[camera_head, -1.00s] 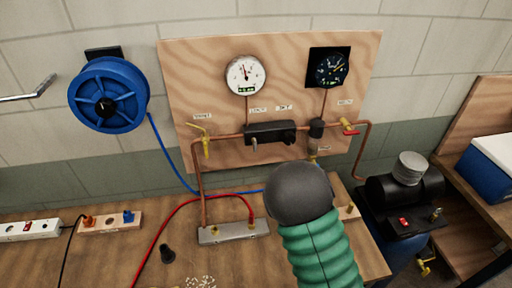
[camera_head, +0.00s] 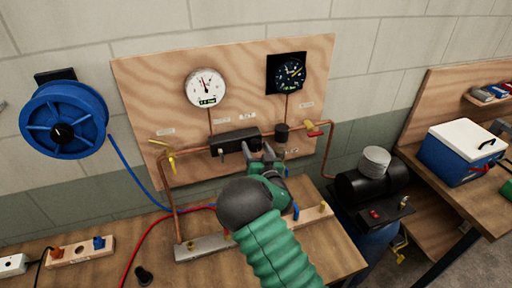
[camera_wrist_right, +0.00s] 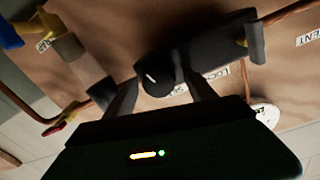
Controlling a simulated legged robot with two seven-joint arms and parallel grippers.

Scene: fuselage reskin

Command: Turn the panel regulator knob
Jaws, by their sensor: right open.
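The wooden regulator panel (camera_head: 130,95) stands at the back of the bench and carries a black regulator block (camera_head: 228,144) on a copper pipe. My right gripper (camera_head: 257,152) is in front of the block's right end, its fingers open and pointing at the panel. In the right wrist view a dark round knob (camera_wrist_right: 153,79) with a white mark shows between the open fingertips (camera_wrist_right: 161,86). I cannot tell whether the fingers touch it. In the head view my gripper hides the knob. My left gripper is out of view.
A white gauge (camera_head: 206,87) and a black gauge (camera_head: 290,73) sit above. A yellow valve (camera_head: 167,158) and a red-handled valve (camera_head: 314,129) flank the pipe. A blue hose reel (camera_head: 64,121) hangs left; a black compressor (camera_head: 370,187) stands right. Hoses cross the bench.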

